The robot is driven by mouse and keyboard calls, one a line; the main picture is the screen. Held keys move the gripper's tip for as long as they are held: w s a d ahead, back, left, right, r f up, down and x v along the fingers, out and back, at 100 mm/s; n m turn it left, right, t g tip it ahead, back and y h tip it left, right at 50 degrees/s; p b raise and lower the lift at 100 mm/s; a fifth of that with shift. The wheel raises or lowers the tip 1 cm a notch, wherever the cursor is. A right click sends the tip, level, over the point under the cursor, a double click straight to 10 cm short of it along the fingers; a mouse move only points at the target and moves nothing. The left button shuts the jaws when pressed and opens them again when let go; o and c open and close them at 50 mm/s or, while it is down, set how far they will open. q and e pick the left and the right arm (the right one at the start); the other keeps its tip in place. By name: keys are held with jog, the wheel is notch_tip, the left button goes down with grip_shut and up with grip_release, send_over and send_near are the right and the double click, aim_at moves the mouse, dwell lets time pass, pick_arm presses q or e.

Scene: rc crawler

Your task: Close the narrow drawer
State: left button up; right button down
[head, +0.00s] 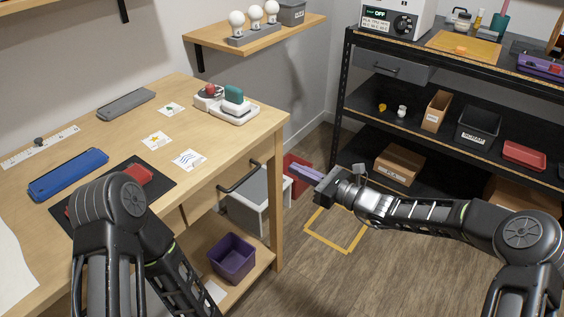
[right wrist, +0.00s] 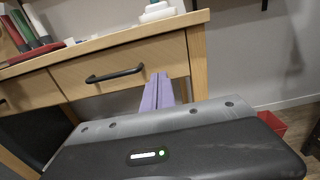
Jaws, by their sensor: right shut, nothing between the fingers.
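The wooden desk has a drawer with a black bar handle under its top. In the right wrist view this drawer front (right wrist: 88,72) sits between the desk's leg and another drawer (right wrist: 22,98) on the left, and it looks about flush. In the head view the handle (head: 240,177) shows below the desk edge; most of the front is hidden by the desk top. My right gripper (head: 296,168) has its purple fingers shut and empty, to the right of the desk leg. The fingers (right wrist: 159,88) overlap the drawer's right end in the wrist view; contact cannot be told. My left gripper is out of view.
A grey-and-white box (head: 254,199) and a purple bin (head: 232,259) are under the desk. A red bin (head: 299,187) stands behind my right gripper. A black shelf rack (head: 350,95) is at the right. The floor (head: 310,275) between is mostly clear.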

jog(key=shift+v, duration=1.9)
jog(key=shift+f, duration=0.1)
jog(key=s+d+f+n+g+h+p, duration=0.1)
jog(key=s+f+n+g+h, duration=0.3)
jog(key=s+f, duration=0.5)
jog(key=s+f+n+g+h+p, duration=0.1)
jog(key=s+f+n+g+h, duration=0.35)
jog(key=f, duration=0.65)
jog(key=s+d+f+n+h+p, duration=0.1)
jog(key=s+d+f+n+p, duration=0.1)
jog(key=s+n, duration=0.3)
jog(key=s+d+f+n+h+p, duration=0.1)
jog(key=s+d+f+n+p, duration=0.15)
jog(key=s, duration=0.55)
jog(key=s+r+n+p, duration=0.4)
jog(key=s+n, duration=0.2)
jog(key=s, duration=0.5)
jog(key=shift+n, duration=0.3)
